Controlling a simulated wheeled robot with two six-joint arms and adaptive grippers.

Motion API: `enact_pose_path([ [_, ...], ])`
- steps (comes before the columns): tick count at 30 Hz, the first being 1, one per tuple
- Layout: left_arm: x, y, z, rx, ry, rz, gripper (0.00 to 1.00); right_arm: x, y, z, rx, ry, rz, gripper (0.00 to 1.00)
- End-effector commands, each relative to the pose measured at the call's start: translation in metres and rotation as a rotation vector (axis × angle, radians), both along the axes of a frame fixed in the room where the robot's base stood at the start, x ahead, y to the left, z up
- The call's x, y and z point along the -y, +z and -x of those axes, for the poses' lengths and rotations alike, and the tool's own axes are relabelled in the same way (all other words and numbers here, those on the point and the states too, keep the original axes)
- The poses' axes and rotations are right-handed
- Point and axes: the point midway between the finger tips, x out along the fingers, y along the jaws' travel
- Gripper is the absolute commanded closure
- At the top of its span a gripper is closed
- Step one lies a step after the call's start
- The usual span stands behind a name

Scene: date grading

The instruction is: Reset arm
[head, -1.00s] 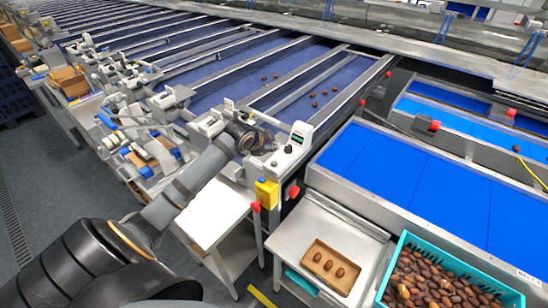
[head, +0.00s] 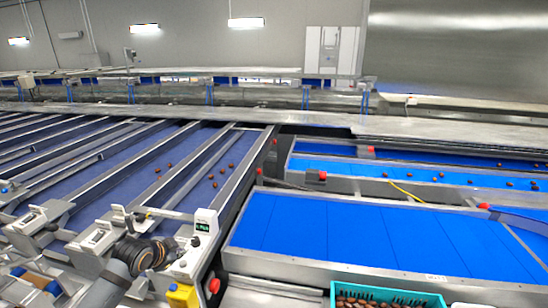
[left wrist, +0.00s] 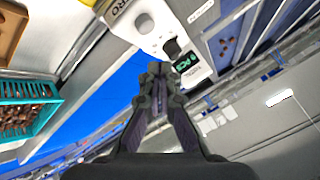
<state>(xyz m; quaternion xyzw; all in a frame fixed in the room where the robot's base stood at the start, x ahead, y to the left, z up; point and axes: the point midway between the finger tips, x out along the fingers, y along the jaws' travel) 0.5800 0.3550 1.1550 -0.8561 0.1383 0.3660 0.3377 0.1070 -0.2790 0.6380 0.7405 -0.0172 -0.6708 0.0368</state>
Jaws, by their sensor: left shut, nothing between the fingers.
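My left gripper (head: 166,248) is beside the grey-white control box (head: 205,222) at the end of the belt lanes, with my arm coming in from the lower left. In the left wrist view, the two dark fingers (left wrist: 160,72) are together with nothing between them. The control box (left wrist: 190,72) with its green display and black knob appears just beyond the fingertips there; I cannot tell whether they touch. My right gripper is not in view.
A teal crate (head: 340,290) of dates stands at the bottom edge, and also shows in the left wrist view (left wrist: 52,84). A wide blue belt (head: 340,235) lies empty to the right. Scattered dates lie on the farther belts. A yellow block (head: 183,296) sits below the control box.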

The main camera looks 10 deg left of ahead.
Motion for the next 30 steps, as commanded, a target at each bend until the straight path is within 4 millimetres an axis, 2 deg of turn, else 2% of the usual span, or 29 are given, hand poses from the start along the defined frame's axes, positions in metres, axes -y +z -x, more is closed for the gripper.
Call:
enact_pose_path([
  [1,0.017,-0.019,0.017,-0.037,0.010,0.026,1.00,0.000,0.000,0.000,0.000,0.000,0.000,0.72],
  [3,0.041,-0.042,0.047,-0.095,0.047,0.066,1.00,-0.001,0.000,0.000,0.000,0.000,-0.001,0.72],
  [6,0.069,-0.067,0.092,-0.169,0.121,0.119,1.00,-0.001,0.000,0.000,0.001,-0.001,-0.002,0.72],
  [9,0.087,-0.081,0.131,-0.228,0.202,0.164,1.00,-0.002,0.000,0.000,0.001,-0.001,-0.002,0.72],
  [15,0.108,-0.092,0.199,-0.322,0.379,0.235,1.00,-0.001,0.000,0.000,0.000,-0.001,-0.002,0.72],
  [21,0.115,-0.089,0.262,-0.402,0.584,0.290,1.00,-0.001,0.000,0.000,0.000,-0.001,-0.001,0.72],
  [22,0.115,-0.091,0.269,-0.411,0.613,0.294,1.00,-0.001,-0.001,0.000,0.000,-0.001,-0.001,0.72],
  [24,0.111,-0.121,0.260,-0.416,0.606,0.285,1.00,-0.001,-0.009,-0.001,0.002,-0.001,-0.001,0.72],
  [30,0.106,-0.188,0.252,-0.434,0.612,0.280,1.00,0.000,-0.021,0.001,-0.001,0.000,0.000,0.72],
])
